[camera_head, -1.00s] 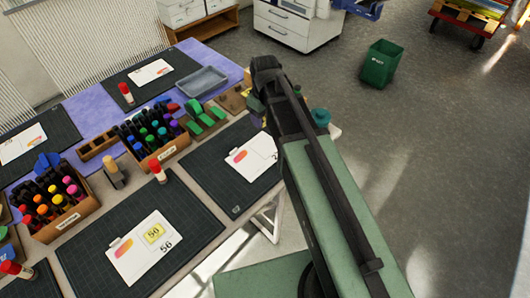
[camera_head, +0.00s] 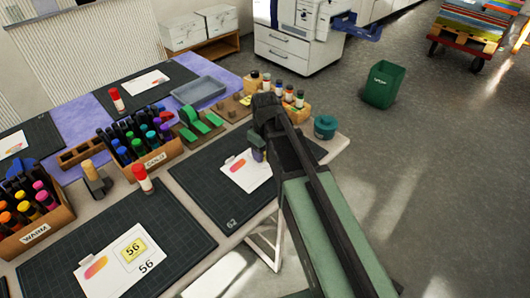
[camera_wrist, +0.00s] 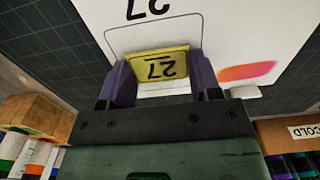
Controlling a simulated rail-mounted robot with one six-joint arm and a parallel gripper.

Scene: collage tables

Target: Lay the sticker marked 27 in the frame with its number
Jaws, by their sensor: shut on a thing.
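The yellow sticker marked 27 (camera_wrist: 158,66) is pinched between the purple fingers of my gripper (camera_wrist: 160,78). It shows upside down in the wrist view. Under it lies a white card (camera_wrist: 232,28) with a thin outlined frame, a printed 27 and an orange-pink blob. The sticker overlaps the framed area, near the frame's edge closest to my gripper. I cannot tell if it touches the card. In the head view my gripper (camera_head: 259,153) is over the right part of this card (camera_head: 240,176), and my arm hides the sticker, frame and number.
Another card (camera_head: 110,275) has a yellow 56 sticker (camera_head: 134,249) in its frame. A red-capped glue stick (camera_head: 142,178), a marker box (camera_head: 155,160) and a wooden rack of bottles (camera_head: 290,108) stand near. A teal pot (camera_head: 324,127) sits at the table's right end.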

